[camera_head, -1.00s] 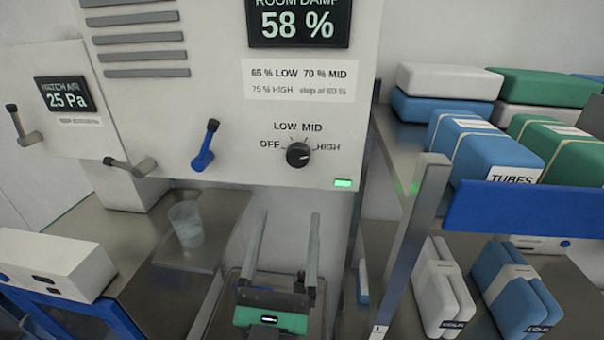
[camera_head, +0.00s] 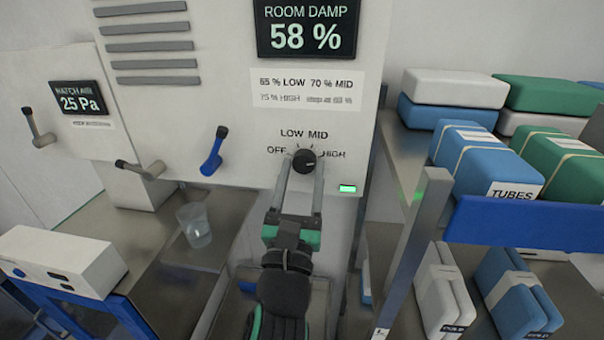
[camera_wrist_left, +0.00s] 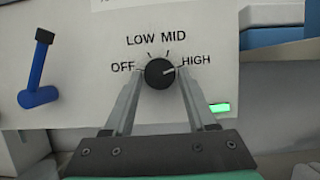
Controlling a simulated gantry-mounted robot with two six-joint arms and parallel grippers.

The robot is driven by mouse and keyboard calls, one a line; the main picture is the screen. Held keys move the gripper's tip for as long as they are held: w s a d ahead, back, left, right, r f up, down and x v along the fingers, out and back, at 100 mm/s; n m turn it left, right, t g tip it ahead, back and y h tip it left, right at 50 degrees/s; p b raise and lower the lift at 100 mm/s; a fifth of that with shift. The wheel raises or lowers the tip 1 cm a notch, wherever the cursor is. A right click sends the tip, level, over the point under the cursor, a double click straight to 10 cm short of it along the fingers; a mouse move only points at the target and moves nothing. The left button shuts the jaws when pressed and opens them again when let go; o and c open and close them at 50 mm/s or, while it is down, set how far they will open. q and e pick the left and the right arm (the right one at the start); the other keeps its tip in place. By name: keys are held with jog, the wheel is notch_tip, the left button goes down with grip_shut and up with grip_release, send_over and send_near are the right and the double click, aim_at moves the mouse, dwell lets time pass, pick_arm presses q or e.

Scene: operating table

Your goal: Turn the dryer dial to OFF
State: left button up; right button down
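The dryer dial (camera_head: 304,161) is a round black knob on the white panel, with OFF at its left, LOW and MID above and HIGH at its right. In the left wrist view the dial (camera_wrist_left: 159,73) has its pale pointer mark turned toward HIGH. My left gripper (camera_head: 303,170) reaches up to the panel from below. Its two fingers are spread, one on each side of the dial, and in the wrist view the gripper (camera_wrist_left: 160,85) looks open. I cannot tell whether the fingertips touch the knob. My right gripper is not in view.
The display (camera_head: 305,27) reads ROOM DAMP 58 %. A blue lever (camera_head: 214,152) sits left of the dial and a green light (camera_head: 347,188) at its lower right. A clear cup (camera_head: 195,225) stands on the metal counter. A metal post (camera_head: 420,240) and shelves of packs are at the right.

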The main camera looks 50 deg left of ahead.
pick_arm(q)
grip_shut()
